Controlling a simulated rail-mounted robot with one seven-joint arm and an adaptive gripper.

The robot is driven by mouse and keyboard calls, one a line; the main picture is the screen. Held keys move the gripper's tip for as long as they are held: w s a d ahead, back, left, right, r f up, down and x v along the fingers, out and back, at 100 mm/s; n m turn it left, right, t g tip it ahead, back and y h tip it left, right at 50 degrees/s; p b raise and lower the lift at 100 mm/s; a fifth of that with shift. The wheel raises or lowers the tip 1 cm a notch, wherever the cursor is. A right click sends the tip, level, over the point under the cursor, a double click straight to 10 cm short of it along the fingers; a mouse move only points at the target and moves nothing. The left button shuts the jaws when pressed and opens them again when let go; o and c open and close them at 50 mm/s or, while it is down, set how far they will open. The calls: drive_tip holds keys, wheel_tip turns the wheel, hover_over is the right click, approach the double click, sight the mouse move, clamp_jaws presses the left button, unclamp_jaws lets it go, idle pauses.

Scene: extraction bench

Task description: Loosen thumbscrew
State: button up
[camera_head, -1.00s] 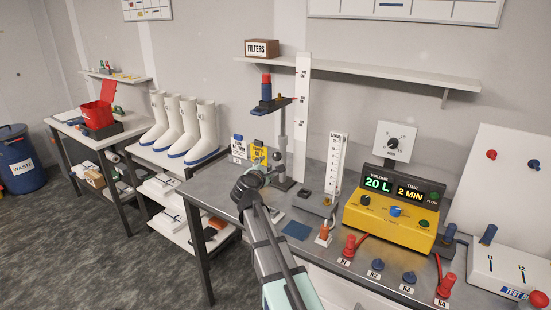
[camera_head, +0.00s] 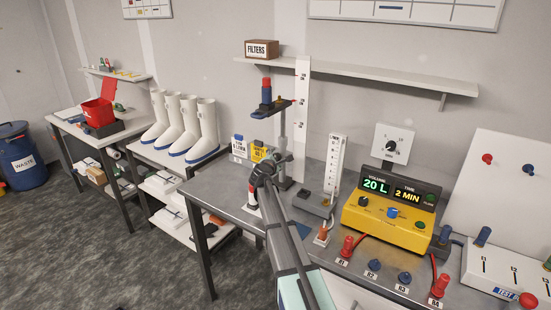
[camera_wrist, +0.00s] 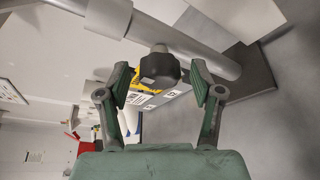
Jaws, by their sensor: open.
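The thumbscrew (camera_wrist: 160,67) is a dark grey faceted knob on the side of the grey metal stand post (camera_wrist: 205,55). In the wrist view my gripper (camera_wrist: 157,82) is open, with one finger on each side of the knob and a visible gap on both sides. The knob lies near the fingertips; I cannot tell how deep it sits between them. In the head view my gripper (camera_head: 265,168) is at the stand post (camera_head: 283,130), below its dark platform, and hides most of the knob area. A blue and red device (camera_head: 266,92) stands upright on that platform.
The stand's dark base (camera_wrist: 252,70) is beside the post. A yellow control box (camera_head: 388,223) and a white flow gauge (camera_head: 335,165) stand to the right. A yellow labelled holder (camera_head: 260,151) is just left of the post. The wall shelf (camera_head: 370,78) is above.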

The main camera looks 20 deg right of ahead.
drive_tip(key=c, duration=1.1)
drive_tip(key=shift+c, duration=0.2)
